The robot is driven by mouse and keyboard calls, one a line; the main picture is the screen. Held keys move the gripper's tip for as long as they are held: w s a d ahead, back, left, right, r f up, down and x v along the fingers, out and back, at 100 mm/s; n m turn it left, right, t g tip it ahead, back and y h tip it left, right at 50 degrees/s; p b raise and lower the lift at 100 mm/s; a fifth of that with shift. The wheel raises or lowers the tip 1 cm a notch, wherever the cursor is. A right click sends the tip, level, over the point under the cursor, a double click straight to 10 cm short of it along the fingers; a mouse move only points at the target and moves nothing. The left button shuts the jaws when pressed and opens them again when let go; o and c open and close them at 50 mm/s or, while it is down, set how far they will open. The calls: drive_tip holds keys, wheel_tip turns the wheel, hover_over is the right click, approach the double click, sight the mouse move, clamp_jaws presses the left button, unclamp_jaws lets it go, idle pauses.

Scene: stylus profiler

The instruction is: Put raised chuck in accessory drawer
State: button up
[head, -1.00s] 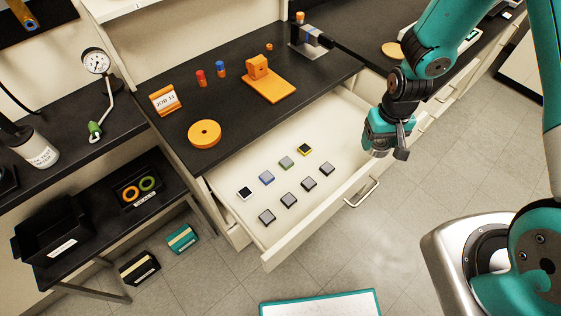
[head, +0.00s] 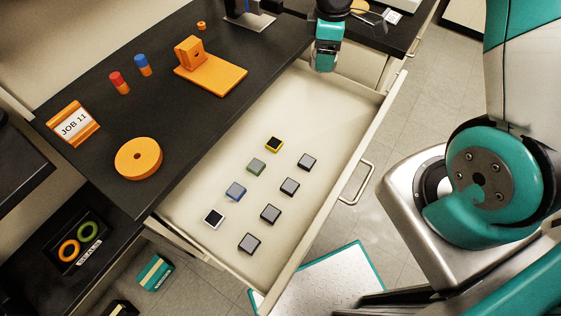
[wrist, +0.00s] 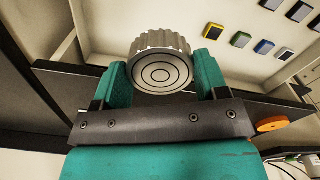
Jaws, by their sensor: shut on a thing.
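My gripper (head: 325,57) is over the far inner end of the open drawer (head: 317,107), next to the bench edge. In the wrist view my gripper (wrist: 160,80) is shut on the raised chuck (wrist: 161,62), a round silver metal piece with a ribbed rim and concentric rings on its face. The chuck sits between the two teal fingers, above the drawer. In the head view the gripper mostly hides the chuck. The drawer is pale inside and has a bar handle (head: 356,183).
Several small square samples, including a yellow-edged one (head: 274,144), lie in the drawer's near half; its far half is bare. On the black bench stand an orange disc (head: 138,158), an orange bracket (head: 215,75), red and blue pegs and a JOB 11 sign (head: 73,126).

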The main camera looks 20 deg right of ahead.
drive_tip(key=n+b, duration=0.2)
drive_tip(key=n, duration=0.1)
drive_tip(key=w+n+b, duration=0.1)
drive_tip(key=shift+d+f, duration=0.1)
drive_tip(key=shift+d, duration=0.3)
drive_tip(key=n, duration=0.1)
drive_tip(key=r+n+b, duration=0.1)
drive_tip(key=shift+d+n+b, duration=0.2)
drive_tip(key=shift+n+b, duration=0.1)
drive_tip(key=shift+n, duration=0.3)
wheel_tip(320, 180, down, 19)
drive_tip(key=shift+f, duration=0.2)
drive_tip(key=shift+f, duration=0.2)
drive_tip(key=o, duration=1.5)
drive_tip(key=shift+o, duration=0.2)
drive_tip(key=shift+r, duration=0.15)
